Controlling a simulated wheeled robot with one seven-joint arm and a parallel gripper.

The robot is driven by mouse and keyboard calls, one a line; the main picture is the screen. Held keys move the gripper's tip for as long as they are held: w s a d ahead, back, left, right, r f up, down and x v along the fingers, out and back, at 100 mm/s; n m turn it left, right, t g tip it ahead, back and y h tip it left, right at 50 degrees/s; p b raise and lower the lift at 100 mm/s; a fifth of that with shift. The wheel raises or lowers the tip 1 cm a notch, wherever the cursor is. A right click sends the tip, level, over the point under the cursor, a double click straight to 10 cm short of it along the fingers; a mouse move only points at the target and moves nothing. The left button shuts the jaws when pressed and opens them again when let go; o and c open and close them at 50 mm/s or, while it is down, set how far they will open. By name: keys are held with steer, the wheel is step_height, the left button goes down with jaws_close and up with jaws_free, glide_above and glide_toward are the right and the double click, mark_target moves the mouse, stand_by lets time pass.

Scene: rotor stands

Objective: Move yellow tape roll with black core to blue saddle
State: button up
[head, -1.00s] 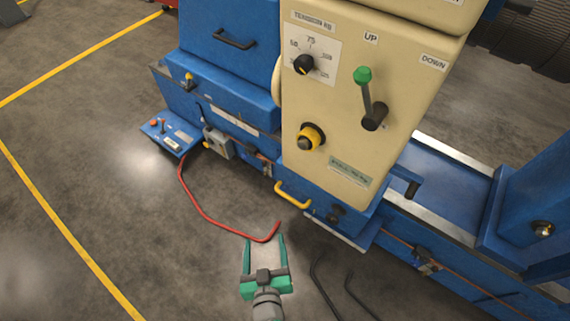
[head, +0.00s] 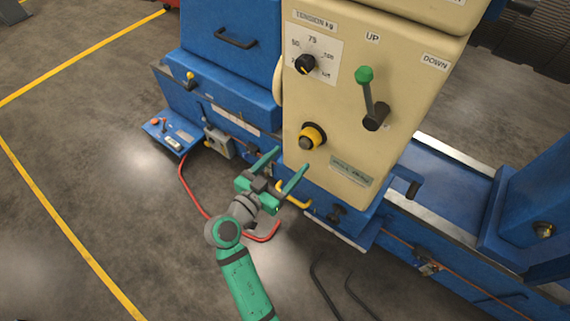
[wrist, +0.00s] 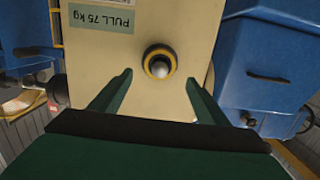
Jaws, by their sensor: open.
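The yellow tape roll with black core (head: 316,132) sits against the cream front panel, around a short peg with a rounded metal end. In the wrist view the yellow and black ring (wrist: 149,60) is nearly face-on, ahead of and between my fingers. My gripper (head: 292,159) is open and empty, raised in front of the panel just left of and below the roll. Its fingertips (wrist: 159,78) point at the panel. A blue block (head: 530,200) with a similar metal-ended peg (head: 543,229) stands at the right edge; I cannot tell whether it is the blue saddle.
The cream panel (head: 335,100) also carries a green-topped lever (head: 364,75) and a black dial (head: 306,64). A yellow handle (head: 295,197) sticks out below it. A red hose (head: 190,190) lies on the floor. The floor at left is free.

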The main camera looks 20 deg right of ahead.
mark_target(302, 146)
steer(key=shift+x, duration=4.7)
steer(key=c, duration=0.9)
steer(key=shift+r, duration=0.15)
steer(key=shift+v, duration=4.4)
